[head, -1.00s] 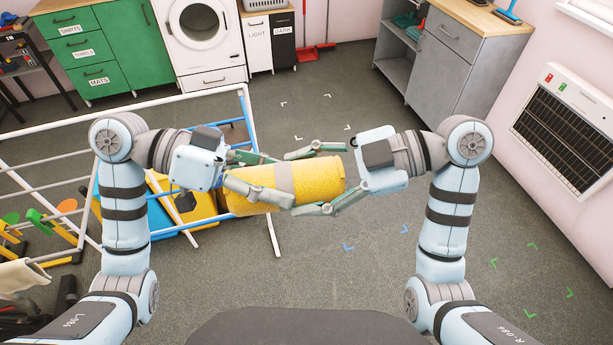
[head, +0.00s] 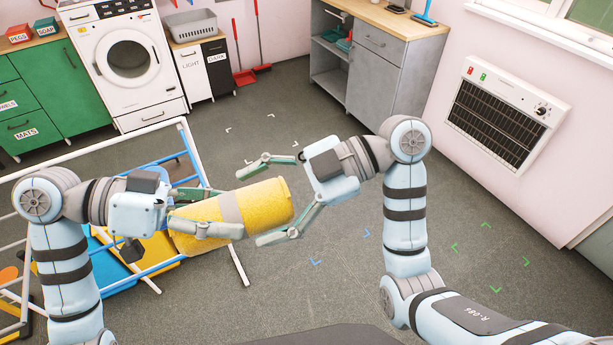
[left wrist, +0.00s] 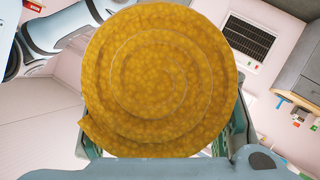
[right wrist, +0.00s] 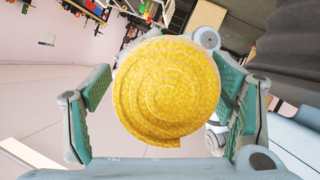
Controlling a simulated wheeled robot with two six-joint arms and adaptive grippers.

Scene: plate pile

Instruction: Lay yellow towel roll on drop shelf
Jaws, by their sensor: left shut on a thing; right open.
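The roll's spiral end fills the left wrist view (left wrist: 160,80). My right gripper (head: 262,203) is open, its fingers spread near the roll's right end. In the right wrist view the roll's other spiral end (right wrist: 168,92) sits between the open fingers, with gaps on both sides. I cannot identify a drop shelf for certain.
A white-railed rack (head: 187,140) with blue and yellow items stands below the left arm. A washing machine (head: 128,60), a grey cabinet (head: 375,75) and a wall heater (head: 505,110) line the back and right. The grey floor (head: 330,290) at the middle right is clear.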

